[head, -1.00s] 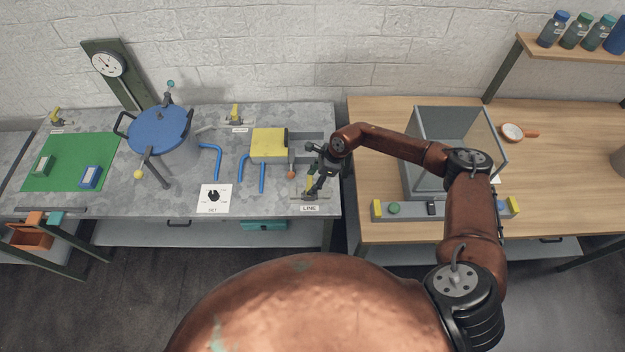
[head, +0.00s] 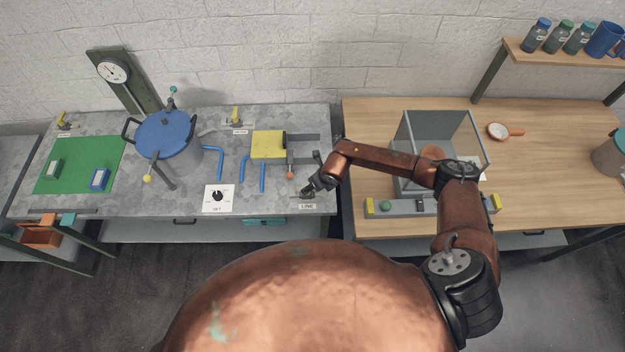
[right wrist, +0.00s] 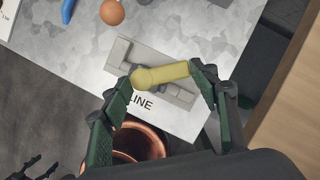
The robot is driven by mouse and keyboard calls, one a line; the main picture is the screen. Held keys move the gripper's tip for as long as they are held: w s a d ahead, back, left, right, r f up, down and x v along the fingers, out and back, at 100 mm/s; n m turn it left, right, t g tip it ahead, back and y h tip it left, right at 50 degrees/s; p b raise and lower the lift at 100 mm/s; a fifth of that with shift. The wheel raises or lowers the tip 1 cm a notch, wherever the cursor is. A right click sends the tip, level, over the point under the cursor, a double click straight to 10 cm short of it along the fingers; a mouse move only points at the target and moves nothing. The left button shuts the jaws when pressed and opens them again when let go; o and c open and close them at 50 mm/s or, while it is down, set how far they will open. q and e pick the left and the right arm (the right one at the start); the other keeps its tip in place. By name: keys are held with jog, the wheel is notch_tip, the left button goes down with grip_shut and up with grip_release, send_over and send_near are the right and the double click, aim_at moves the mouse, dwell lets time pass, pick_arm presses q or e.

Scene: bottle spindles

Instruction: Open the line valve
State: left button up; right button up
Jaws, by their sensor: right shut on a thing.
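The line valve has a yellow lever handle (right wrist: 162,75) above a grey base plate (right wrist: 180,94), beside the LINE label on the bench corner. In the right wrist view my right gripper (right wrist: 164,82) has one dark finger at each end of the handle and is shut on it. In the head view the right gripper (head: 308,189) is at the bench's front right corner, just above the LINE label (head: 307,206), and hides the handle. A dark, gripper-like shape at the lower left of the right wrist view may be my left gripper (right wrist: 32,170); its jaws are unclear.
A blue-lidded pot (head: 165,135) is farther left. A gap separates the metal bench from the wooden table (head: 365,125), which bears a clear-walled box (head: 402,150).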

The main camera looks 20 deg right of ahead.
jog(key=shift+d+r+m+h, duration=0.15)
jog(key=shift+m+h, duration=0.25)
jog(key=shift+m, duration=0.6)
jog(key=shift+s+m+h, duration=0.25)
jog(key=shift+m+h, duration=0.05)
jog(key=shift+m, duration=0.6)
jog(key=shift+s+f+m+h, duration=0.1)
jog(key=shift+s+m+h, duration=0.25)
jog(key=shift+m, duration=0.65)
jog(key=shift+s+f+m+h, duration=0.15)
jog(key=shift+m+h, duration=0.3)
jog(key=shift+m, duration=0.55)
jog(key=shift+s+b, duration=0.1)
jog(key=shift+b, duration=0.2)
jog(key=o, duration=1)
jog(key=shift+a, duration=0.25)
